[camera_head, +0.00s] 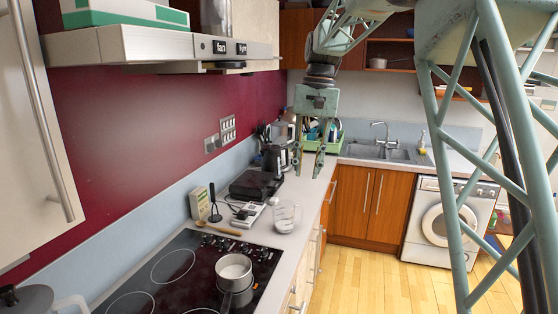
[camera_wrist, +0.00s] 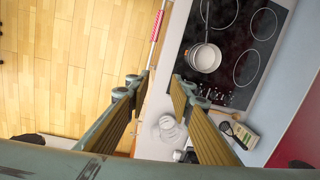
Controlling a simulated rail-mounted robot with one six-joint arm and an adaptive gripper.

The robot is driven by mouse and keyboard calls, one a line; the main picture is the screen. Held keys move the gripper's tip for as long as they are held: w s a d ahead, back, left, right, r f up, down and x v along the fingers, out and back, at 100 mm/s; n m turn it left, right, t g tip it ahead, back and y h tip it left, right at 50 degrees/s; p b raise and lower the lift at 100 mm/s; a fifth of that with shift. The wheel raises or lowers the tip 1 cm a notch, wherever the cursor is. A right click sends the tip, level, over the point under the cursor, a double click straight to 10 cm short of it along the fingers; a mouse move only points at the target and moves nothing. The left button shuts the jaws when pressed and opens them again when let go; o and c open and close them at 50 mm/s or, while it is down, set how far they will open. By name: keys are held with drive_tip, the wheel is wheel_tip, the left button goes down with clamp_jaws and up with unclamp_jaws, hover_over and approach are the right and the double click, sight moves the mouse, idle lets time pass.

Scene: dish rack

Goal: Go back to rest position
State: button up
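My gripper (camera_head: 311,177) hangs pointing down over the counter's right edge in the head view, in front of the sink corner. In the wrist view its two ribbed fingers (camera_wrist: 160,77) stand apart with a gap between them. Nothing is between them, so it is open and empty. A green dish rack (camera_head: 334,128) stands on the counter behind the gripper, partly hidden by it. The sink (camera_head: 375,150) is to its right at the back.
A white pot (camera_head: 234,268) sits on the black hob (camera_head: 178,272); it also shows in the wrist view (camera_wrist: 205,57). A washing machine (camera_head: 447,218) is at back right. The wooden floor (camera_head: 365,285) is clear.

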drive_tip(key=s+d+r+t+b, duration=0.1)
drive_tip(key=s+d+r, duration=0.15)
drive_tip(key=s, duration=0.55)
drive_tip(key=s+d+r+n+b, duration=0.1)
drive_tip(key=s+d, duration=0.2)
drive_tip(key=s, duration=0.6)
drive_tip(key=s+d+r+t+b, duration=0.1)
drive_tip(key=s+d+r, duration=0.1)
drive_tip(key=s, duration=0.6)
drive_tip(key=s+d+f+t+b, duration=0.1)
drive_tip(key=s+f, duration=0.3)
drive_tip(key=s, duration=0.5)
drive_tip(key=s+d+f+b, duration=0.1)
drive_tip(key=s+f, duration=0.3)
drive_tip(key=s, duration=0.6)
drive_tip(key=s+d+f+n+t+h+b, duration=0.1)
drive_tip(key=s+d+f, duration=0.2)
drive_tip(key=s, duration=0.6)
drive_tip(key=shift+s+f+t, duration=0.2)
drive_tip(key=shift+f+t, duration=0.1)
drive_tip(key=shift+f, duration=0.4)
drive_tip(key=shift+d, duration=0.1)
